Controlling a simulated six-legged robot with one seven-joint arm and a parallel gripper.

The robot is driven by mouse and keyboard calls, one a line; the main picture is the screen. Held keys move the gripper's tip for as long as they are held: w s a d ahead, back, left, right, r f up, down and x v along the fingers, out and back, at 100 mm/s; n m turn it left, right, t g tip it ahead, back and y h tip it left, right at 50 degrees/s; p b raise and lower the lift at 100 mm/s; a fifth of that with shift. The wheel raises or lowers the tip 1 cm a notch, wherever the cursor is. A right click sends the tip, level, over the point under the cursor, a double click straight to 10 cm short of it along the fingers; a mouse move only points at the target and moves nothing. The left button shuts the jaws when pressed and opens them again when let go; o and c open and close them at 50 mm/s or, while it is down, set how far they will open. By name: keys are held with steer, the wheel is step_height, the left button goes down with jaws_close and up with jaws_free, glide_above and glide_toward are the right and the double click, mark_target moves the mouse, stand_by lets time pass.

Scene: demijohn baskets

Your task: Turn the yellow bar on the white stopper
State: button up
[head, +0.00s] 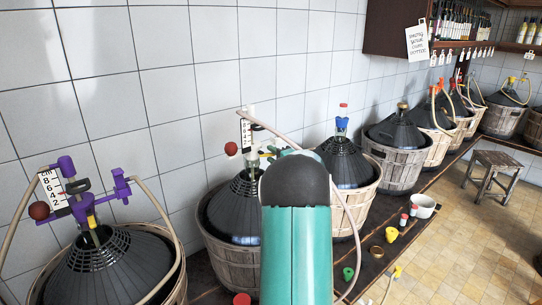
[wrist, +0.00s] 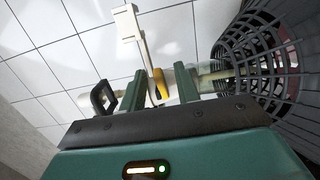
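The white stopper (head: 250,115) sits on the middle demijohn's neck in the head view, with a scale plate and a red-brown ball beside it. It shows at the top of the wrist view as a pale upright piece (wrist: 130,22). The yellow bar (wrist: 159,84) lies between the two green fingers of my gripper (wrist: 160,88). The fingers stand apart, with visible gaps beside the bar. The clear glass neck (wrist: 208,78) runs behind them. In the head view my arm hides most of my gripper and part of the stopper area.
A demijohn with a purple stopper (head: 80,203) stands at left. Another with a blue-and-red top (head: 341,123) stands at right. A pale hose (head: 335,195) loops past my arm. Small caps and a white pot (head: 424,206) lie on the bench. The tiled wall is close behind.

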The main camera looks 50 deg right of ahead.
steer(key=shift+w+d, duration=0.15)
steer(key=shift+w, duration=0.4)
steer(key=shift+c, duration=0.4)
jaws_close()
